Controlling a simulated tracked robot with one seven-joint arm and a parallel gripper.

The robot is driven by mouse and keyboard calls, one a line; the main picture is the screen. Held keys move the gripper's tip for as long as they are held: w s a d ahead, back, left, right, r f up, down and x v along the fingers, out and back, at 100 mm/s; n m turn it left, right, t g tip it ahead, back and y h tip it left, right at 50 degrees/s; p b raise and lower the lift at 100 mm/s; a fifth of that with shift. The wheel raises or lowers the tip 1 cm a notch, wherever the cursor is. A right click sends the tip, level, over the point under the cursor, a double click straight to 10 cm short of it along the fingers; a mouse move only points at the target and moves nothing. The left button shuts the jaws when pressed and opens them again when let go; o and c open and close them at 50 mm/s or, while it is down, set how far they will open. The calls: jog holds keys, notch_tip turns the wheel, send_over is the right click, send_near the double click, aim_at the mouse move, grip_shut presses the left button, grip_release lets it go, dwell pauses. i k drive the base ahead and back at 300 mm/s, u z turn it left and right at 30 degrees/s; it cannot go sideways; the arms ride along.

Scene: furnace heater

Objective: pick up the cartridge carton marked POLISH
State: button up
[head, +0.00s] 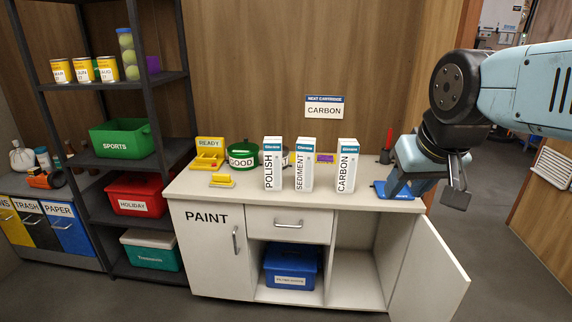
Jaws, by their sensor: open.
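The carton marked POLISH (272,164) stands upright on the counter, white with a blue top band. It is the leftmost of three similar cartons. The SEDIMENT carton (304,165) stands close to its right. The CARBON carton (346,166) stands farther right, with a gap between. My gripper (432,190) hangs from my light blue arm at the right end of the counter, well to the right of the POLISH carton. It is open, and I see nothing held in it. Its far finger is hard to make out.
A green GOOD container (243,154) and a yellow READY tray (209,153) stand left of the cartons. A blue object (392,191) lies by my gripper. A wall sign (324,107) reads CARBON. The right cabinet door (428,272) hangs open. The counter's front strip is clear.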

aim_at(273, 145)
jog(key=u, duration=0.3)
jog(key=i, duration=0.15)
jog(key=z, duration=2.65)
jog(key=k, duration=1.7)
jog(key=u, duration=1.5)
jog(key=i, duration=0.8)
jog(key=u, duration=0.05)
